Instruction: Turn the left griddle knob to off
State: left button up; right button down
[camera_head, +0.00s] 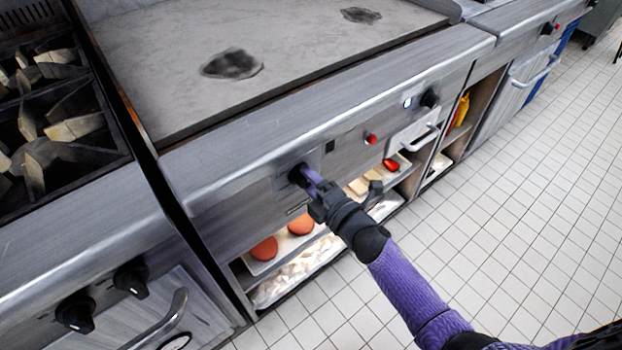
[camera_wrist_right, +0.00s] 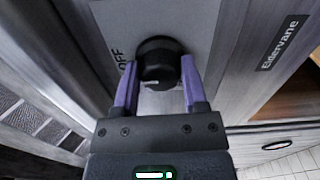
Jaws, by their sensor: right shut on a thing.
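The left griddle knob (camera_head: 297,175) is black and sits on the griddle's steel front panel. In the right wrist view the knob (camera_wrist_right: 159,62) shows in front of a grey plate marked "OFF" at its left. My right gripper (camera_head: 312,182) reaches it from the front. Its two purple fingers (camera_wrist_right: 158,80) stand on either side of the knob and are shut on it. The knob's exact pointer direction is hard to make out. My left gripper is in neither view.
The griddle plate (camera_head: 300,45) has two dark burnt patches. Farther right on the panel are a red button (camera_head: 371,139) and another black knob (camera_head: 430,98). A shelf below holds trays of food. A burner range (camera_head: 50,110) stands at the left. The tiled floor (camera_head: 520,200) is clear.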

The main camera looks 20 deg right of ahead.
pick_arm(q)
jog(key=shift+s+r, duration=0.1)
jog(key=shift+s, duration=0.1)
pick_arm(e)
jog(key=shift+w+r, duration=0.1)
jog(key=shift+r, duration=0.1)
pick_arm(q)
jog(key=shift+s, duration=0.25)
pick_arm(e)
jog(key=shift+m, duration=0.3)
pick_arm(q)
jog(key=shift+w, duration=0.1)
pick_arm(e)
jog(key=shift+c, duration=0.7)
grip_release()
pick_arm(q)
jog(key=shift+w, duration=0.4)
pick_arm(e)
jog(key=shift+w+a+f, duration=0.1)
jog(key=shift+w+f, duration=0.05)
jog(key=shift+f, duration=0.05)
